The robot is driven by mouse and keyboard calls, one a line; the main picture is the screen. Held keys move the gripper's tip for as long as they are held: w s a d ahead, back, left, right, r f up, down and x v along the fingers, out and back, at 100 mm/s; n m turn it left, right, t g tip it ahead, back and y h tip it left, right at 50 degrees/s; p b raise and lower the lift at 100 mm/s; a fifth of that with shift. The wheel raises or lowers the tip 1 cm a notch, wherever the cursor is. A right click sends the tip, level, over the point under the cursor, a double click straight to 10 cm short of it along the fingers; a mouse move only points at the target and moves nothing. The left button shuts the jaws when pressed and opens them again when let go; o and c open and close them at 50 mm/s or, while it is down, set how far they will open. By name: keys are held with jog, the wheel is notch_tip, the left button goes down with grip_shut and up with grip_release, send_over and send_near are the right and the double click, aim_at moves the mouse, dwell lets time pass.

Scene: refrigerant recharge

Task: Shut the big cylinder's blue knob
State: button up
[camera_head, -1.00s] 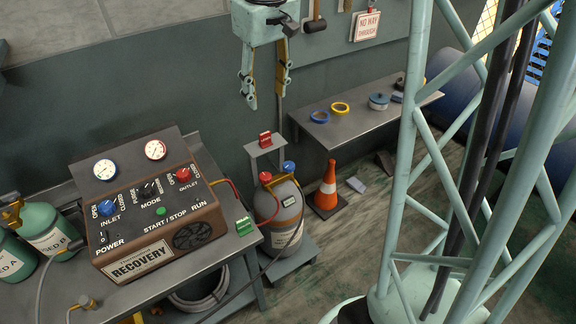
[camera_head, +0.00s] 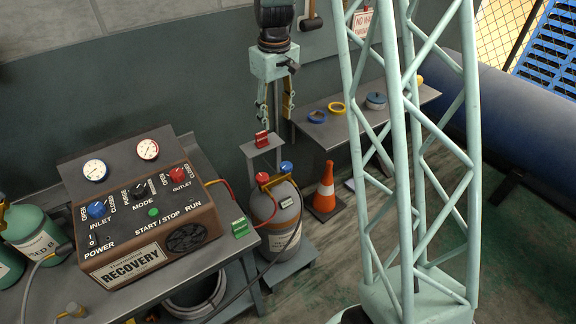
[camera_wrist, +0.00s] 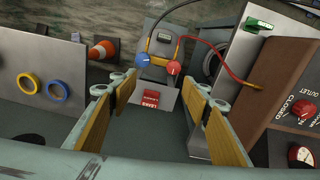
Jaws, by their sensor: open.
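The big grey cylinder (camera_head: 277,222) stands on a low platform beside the recovery machine's bench. Its blue knob (camera_head: 287,167) is on top at the right, next to a red knob (camera_head: 263,178). My gripper (camera_head: 275,122) is open and empty, pointing down above and behind the cylinder top, apart from the knob. In the wrist view my gripper (camera_wrist: 163,88) shows both fingers spread wide.
A small stand with a red tag (camera_head: 262,139) is close behind the cylinder. The recovery machine (camera_head: 140,205) is left, with a red hose to the cylinder. An orange cone (camera_head: 326,188) stands right. A shelf (camera_head: 395,112) with tape rolls is behind it.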

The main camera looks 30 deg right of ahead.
jog(key=b, duration=0.2)
send_over(287, 165)
notch_tip(287, 165, down, 14)
jog(key=shift+f+g, duration=0.15)
jog(key=shift+g, duration=0.15)
jog(key=shift+a+f, duration=0.1)
jog(key=shift+f, duration=0.05)
jog(key=shift+f+b, duration=0.95)
jog(key=shift+f, duration=5.8)
jog(key=shift+c, duration=0.5)
jog(key=c, duration=0.8)
